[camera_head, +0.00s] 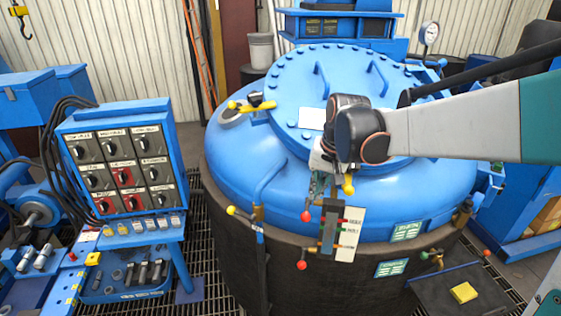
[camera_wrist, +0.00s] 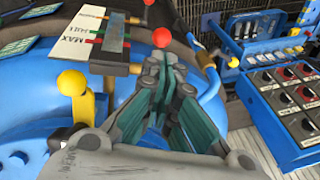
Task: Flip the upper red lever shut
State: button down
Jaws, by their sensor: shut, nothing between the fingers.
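The upper red lever shows its round red ball knob (camera_head: 306,216) on the front of the blue furnace lid, at the left of a level gauge. In the wrist view the red ball (camera_wrist: 162,37) sits just beyond my fingertips. My gripper (camera_head: 318,196) points down above the ball, shut and empty; its closed fingers (camera_wrist: 160,62) show in the wrist view. Whether they touch the ball I cannot tell. The lower red ball (camera_head: 302,265) hangs below and is partly cut off at the top of the wrist view (camera_wrist: 148,2). The upper lever's stem is mostly hidden.
The white gauge plate (camera_head: 348,235) stands right of the red balls. A yellow-knobbed lever (camera_head: 348,186) is close to my gripper; another yellow knob (camera_head: 231,210) is left. A blue control panel (camera_head: 122,165) stands at the left. The lid (camera_head: 235,155) has handles and bolts.

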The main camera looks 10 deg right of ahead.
aim_at(307, 211)
jog(key=b+x, duration=0.1)
jog(key=x, duration=0.6)
jog(key=shift+a+f, duration=0.1)
jog(key=shift+f, duration=0.25)
jog(key=shift+b, duration=0.35)
jog(key=shift+s+a+f+t, duration=0.1)
jog(key=shift+s+f+t, duration=0.1)
jog(key=shift+t, duration=0.1)
